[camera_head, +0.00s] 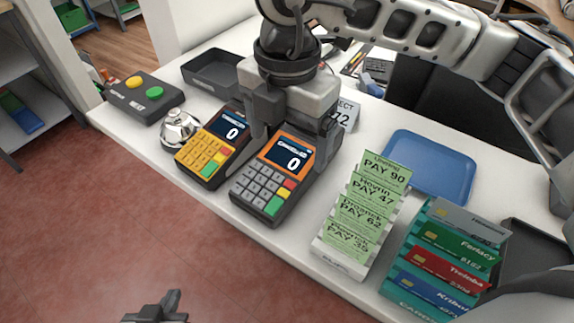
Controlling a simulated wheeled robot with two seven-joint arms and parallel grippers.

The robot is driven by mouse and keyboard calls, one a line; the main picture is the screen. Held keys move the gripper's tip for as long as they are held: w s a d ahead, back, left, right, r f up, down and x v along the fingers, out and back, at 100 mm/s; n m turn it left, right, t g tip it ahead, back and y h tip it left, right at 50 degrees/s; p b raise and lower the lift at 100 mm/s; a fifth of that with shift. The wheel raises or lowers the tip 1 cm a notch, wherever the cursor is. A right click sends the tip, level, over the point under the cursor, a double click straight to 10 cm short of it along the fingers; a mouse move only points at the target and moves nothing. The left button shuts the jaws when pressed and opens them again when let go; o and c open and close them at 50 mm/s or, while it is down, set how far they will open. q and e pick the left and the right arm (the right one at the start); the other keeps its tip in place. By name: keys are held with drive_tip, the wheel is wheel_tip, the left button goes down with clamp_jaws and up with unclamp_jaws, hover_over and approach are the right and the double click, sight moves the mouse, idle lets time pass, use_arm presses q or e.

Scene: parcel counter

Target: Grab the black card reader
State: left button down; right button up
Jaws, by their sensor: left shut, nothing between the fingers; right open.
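Two dark-bodied card readers lie side by side on the white counter. One card reader (265,188) has an orange face around its screen, grey keys and a dark grey-black body. The other card reader (205,152) has yellow keys and a dark screen surround. My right gripper (289,145) is open over the far end of the orange-faced reader. One finger is in the gap between the readers, the other on the right side of the orange-faced one. Whether they touch it I cannot tell. My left gripper (155,306) is shut and empty, low over the floor.
A silver bell (179,128) and a two-button box (145,97) stand left of the readers. A dark tray (210,70) is behind. A rack of green pay slips (365,205), a card rack (445,265) and a blue tray (432,165) are at right.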

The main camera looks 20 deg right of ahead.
sight(287, 156)
wheel_tip(287, 156, down, 5)
drive_tip(key=shift+r+p, duration=0.2)
drive_tip(key=shift+p, duration=0.25)
drive_tip(key=shift+c, duration=0.4)
drive_tip(key=c, duration=0.9)
drive_tip(key=shift+r, duration=0.2)
